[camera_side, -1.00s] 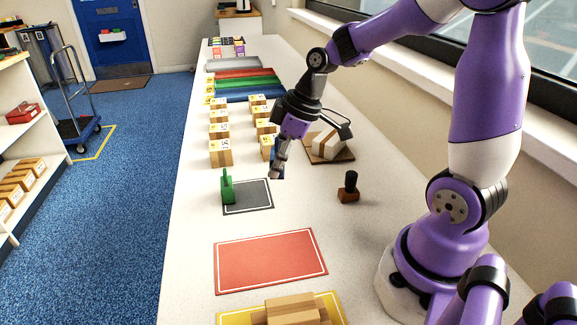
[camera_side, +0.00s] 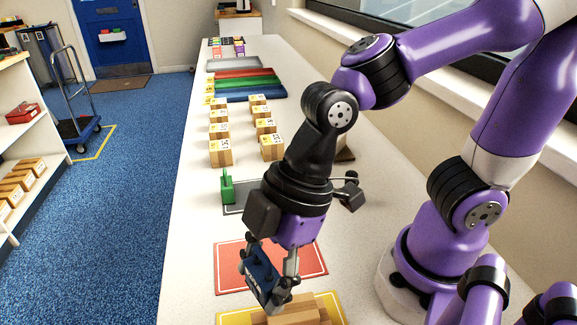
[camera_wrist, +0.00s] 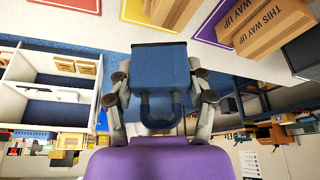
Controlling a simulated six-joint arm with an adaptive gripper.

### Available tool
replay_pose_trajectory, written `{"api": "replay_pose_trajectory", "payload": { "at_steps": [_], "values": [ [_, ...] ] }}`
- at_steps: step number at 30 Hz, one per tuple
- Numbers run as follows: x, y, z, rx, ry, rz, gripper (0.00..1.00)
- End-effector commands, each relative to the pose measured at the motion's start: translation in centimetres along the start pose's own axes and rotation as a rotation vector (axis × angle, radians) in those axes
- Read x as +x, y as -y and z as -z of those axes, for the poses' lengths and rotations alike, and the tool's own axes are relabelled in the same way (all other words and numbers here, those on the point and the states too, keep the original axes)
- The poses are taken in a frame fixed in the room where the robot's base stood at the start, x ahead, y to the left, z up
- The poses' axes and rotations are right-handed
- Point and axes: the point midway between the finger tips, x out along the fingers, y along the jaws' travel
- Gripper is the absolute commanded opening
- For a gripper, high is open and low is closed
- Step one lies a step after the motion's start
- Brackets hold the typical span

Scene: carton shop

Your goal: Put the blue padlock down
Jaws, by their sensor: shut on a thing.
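The blue padlock (camera_wrist: 160,70) fills the upper middle of the wrist view, with its dark shackle toward my palm. My gripper (camera_wrist: 161,88) is shut on it, one finger on each side. In the side view the padlock (camera_side: 262,277) hangs tilted between the fingertips of my gripper (camera_side: 266,283). It is in front of the red mat (camera_side: 228,257) and near the carton on the yellow mat (camera_side: 334,304). The gap between padlock and table cannot be judged exactly, but it appears to be held above the surface.
A green object (camera_side: 227,187) stands by the grey mat (camera_side: 238,209), partly hidden by my arm. Small labelled cartons (camera_side: 220,152) stand in rows behind. A carton (camera_side: 292,308) sits on the yellow mat. The wrist view also shows a purple mat (camera_wrist: 208,33) with cartons.

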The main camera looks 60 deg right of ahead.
Motion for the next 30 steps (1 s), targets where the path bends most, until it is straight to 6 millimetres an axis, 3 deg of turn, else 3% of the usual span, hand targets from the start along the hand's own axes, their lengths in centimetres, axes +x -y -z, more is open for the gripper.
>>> {"api": "replay_pose_trajectory", "payload": {
  "at_steps": [15, 20, 27, 30],
  "values": [
    [4.9, -9.9, -4.4, 0.003, 0.001, 0.003, 0.03],
    [5.6, -10.8, -4.9, -0.001, 0.0, 0.004, 0.03],
    [8.8, -10.8, -6.2, -0.001, 0.002, 0.005, 0.03],
    [9.1, -10.8, -6.3, -0.002, 0.0, 0.002, 0.03]
  ]
}}
